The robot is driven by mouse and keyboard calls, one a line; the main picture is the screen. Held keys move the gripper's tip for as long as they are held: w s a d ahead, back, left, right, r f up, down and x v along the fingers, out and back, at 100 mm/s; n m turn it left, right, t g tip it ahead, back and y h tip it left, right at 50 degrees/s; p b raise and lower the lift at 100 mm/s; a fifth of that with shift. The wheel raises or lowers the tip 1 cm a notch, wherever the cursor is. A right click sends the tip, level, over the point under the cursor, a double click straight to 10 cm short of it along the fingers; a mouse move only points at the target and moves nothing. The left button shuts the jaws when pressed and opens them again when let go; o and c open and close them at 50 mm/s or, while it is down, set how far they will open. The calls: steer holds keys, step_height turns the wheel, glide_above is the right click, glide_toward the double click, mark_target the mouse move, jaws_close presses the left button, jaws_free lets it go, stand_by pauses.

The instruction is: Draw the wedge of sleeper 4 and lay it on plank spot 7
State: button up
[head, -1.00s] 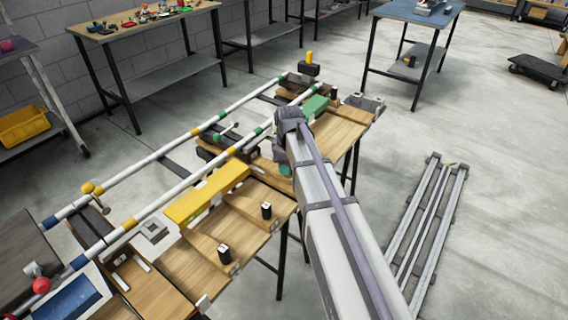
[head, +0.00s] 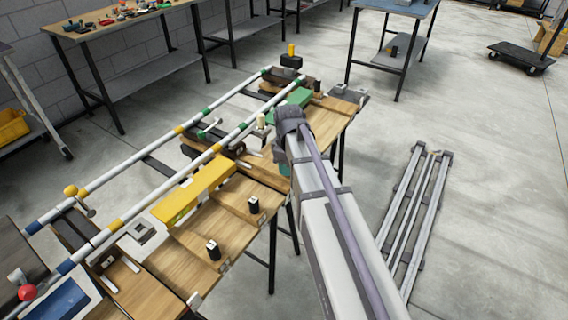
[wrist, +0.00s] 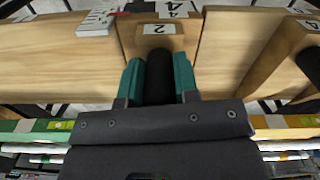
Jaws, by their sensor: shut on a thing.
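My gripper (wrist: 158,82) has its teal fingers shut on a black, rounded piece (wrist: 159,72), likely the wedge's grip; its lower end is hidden. Below it in the wrist view is light wood with a label (wrist: 158,29) that looks like a 2, and a label 4 (wrist: 171,7) lies further up. In the head view my gripper (head: 284,168) is over the plank bench's right side, mostly behind my arm. Two other black pieces with pale tops (head: 253,204) (head: 213,249) stand on the wood. I cannot make out spot 7 or sleeper 4.
Two white rails (head: 160,182) with coloured bands run along the bench. A yellow block (head: 194,193) and a green block (head: 298,97) lie beside them. Another black piece (wrist: 310,65) shows at the wrist view's right. Metal bars (head: 415,205) lie on the floor at right.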

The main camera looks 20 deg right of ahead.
steer(key=shift+s+r, duration=0.1)
step_height(320, 180, up, 7)
steer(key=p, duration=0.7)
